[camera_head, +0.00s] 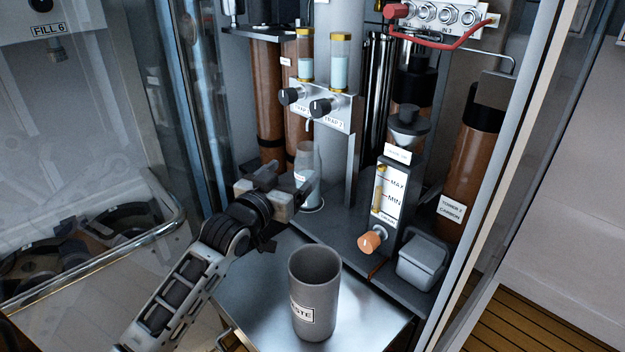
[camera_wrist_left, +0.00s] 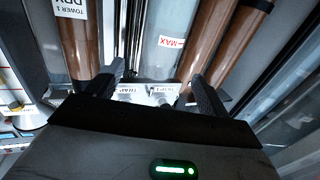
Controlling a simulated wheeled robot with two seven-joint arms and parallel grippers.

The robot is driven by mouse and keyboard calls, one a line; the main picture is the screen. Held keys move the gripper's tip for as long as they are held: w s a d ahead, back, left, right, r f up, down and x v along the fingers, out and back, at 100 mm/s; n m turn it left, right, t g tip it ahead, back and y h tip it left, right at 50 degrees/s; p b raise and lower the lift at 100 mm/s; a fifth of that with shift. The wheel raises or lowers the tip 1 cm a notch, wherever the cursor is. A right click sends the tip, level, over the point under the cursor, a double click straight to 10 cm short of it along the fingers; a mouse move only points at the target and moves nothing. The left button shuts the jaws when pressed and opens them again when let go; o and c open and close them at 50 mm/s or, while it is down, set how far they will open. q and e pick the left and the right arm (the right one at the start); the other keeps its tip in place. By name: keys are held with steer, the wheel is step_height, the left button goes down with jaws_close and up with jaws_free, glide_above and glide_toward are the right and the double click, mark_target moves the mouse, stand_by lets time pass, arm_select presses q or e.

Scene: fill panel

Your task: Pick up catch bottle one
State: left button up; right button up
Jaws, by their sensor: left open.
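A clear catch bottle (camera_head: 307,178) stands upright under the left trap valve in the head view, on the panel's lower shelf. Its lower part is partly covered by my gripper. My left gripper (camera_head: 287,190) reaches in from the left and is open at the bottle. In the left wrist view, the clear bottle (camera_wrist_left: 164,45) with a red MAX mark shows between the two spread fingers of the left gripper (camera_wrist_left: 158,82). I cannot tell whether either finger touches it. My right gripper is not in view.
Two trap valves with black knobs (camera_head: 321,106) sit above the bottle. A grey waste cup (camera_head: 316,275) stands on the metal ledge in front. A gauge column (camera_head: 390,190) and a grey lidded box (camera_head: 422,262) stand to the right. Brown cylinders (camera_head: 267,100) rise behind.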

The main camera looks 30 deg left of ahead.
mark_target(301, 181)
arm_select(q)
step_height(301, 181, down, 4)
steer(key=shift+s+f+b, duration=0.1)
steer(key=shift+b, duration=0.45)
steer(key=shift+w, duration=0.95)
steer(key=w+b, duration=0.2)
steer(key=w, duration=0.3)
steer(key=shift+d, duration=0.1)
steer(key=shift+w, duration=0.4)
steer(key=c, duration=1.1)
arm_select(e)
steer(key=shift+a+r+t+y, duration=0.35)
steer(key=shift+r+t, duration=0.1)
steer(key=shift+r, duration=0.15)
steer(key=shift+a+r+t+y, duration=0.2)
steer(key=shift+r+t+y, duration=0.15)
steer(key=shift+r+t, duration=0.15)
